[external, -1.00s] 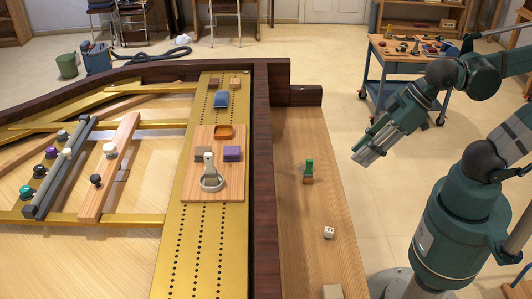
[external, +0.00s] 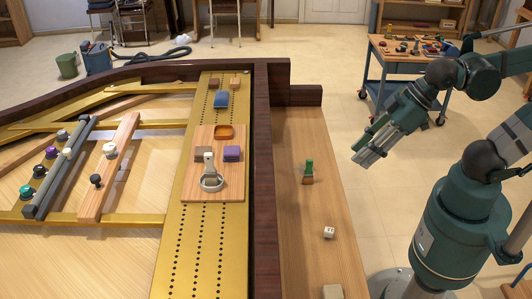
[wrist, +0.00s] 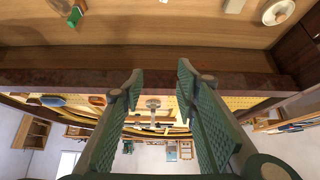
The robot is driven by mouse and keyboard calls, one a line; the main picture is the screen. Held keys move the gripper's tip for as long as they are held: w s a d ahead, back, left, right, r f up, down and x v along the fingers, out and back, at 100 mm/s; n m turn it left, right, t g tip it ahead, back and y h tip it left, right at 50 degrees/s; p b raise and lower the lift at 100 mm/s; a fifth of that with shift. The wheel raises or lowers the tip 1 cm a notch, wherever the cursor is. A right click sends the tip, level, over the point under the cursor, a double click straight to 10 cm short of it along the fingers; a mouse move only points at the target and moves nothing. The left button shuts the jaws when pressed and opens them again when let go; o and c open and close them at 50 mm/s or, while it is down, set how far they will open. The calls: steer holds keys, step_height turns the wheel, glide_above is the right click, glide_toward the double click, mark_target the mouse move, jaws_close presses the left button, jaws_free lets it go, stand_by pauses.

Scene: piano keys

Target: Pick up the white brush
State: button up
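A pale, white-handled item that looks like the white brush (external: 208,161) stands upright in a grey round dish (external: 212,185) on a small wooden board (external: 230,193) in the external view. Its lower end is partly hidden by the dish rim. My gripper (external: 366,149) is far to its right, in the air past the wooden ledge, and holds nothing. In the wrist view my gripper (wrist: 160,82) has its two fingers wide apart with nothing between them. A small, pale T-shaped item shows beyond them, but I cannot tell whether it is the brush.
A green-handled item (external: 309,168) and a white die (external: 328,232) are on the ledge (external: 305,205). A dark wooden wall (external: 265,190) separates the ledge from the board. Brown and purple blocks (external: 232,153) and an orange tray (external: 224,131) sit close to the brush.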

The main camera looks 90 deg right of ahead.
steer(key=w+r+p, duration=0.3)
steer(key=w+r, duration=0.2)
steer(key=w, duration=0.4)
steer(key=p, duration=1.1)
glide_toward(210, 154)
steer(key=shift+g, duration=0.3)
steer(key=x, duration=0.6)
steer(key=shift+w+f, duration=0.25)
steer(key=shift+f, duration=0.1)
steer(key=shift+w+f, duration=0.55)
steer(key=shift+w, duration=0.15)
steer(key=shift+f, duration=0.1)
steer(key=shift+x, duration=1.3)
